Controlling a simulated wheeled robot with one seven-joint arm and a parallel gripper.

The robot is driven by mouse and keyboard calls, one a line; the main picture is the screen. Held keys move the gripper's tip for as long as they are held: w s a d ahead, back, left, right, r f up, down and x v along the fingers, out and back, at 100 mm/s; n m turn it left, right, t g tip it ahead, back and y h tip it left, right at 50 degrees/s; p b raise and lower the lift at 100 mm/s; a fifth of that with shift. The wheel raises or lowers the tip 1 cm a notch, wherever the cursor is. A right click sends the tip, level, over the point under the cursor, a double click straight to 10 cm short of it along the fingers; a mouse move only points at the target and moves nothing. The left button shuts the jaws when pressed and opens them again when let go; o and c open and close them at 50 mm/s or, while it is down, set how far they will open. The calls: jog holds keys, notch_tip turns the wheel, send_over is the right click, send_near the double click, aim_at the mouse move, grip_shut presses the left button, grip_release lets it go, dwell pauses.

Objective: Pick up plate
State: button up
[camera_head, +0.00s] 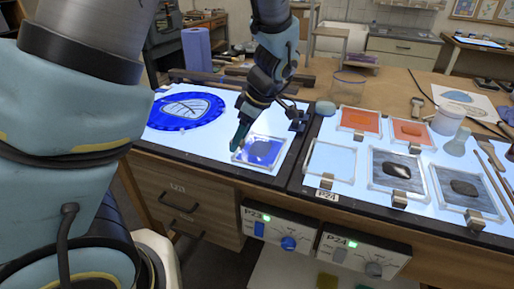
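A small square plate with a clear rim and a blue center (266,153) lies on the lit white panel of the left light table (200,146). A round blue plate with a pale leaf design (160,119) lies on the same panel, farther left. Which one the task means cannot be told. My gripper (239,146) points down at the upper left edge of the square plate. Its fingertips look close to or touching that edge; the exact contact is unclear. The gap between the fingers cannot be made out.
On the right light table, several framed square panes (358,123) lie held by clips, with a glass jar (447,121) and brushes nearby. A clear cup (347,86) and a blue roll (197,50) stand behind. Control boxes (281,232) hang at the front edge.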

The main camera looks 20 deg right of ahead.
grip_shut()
jog(key=shift+r, duration=0.1)
dwell(0.5)
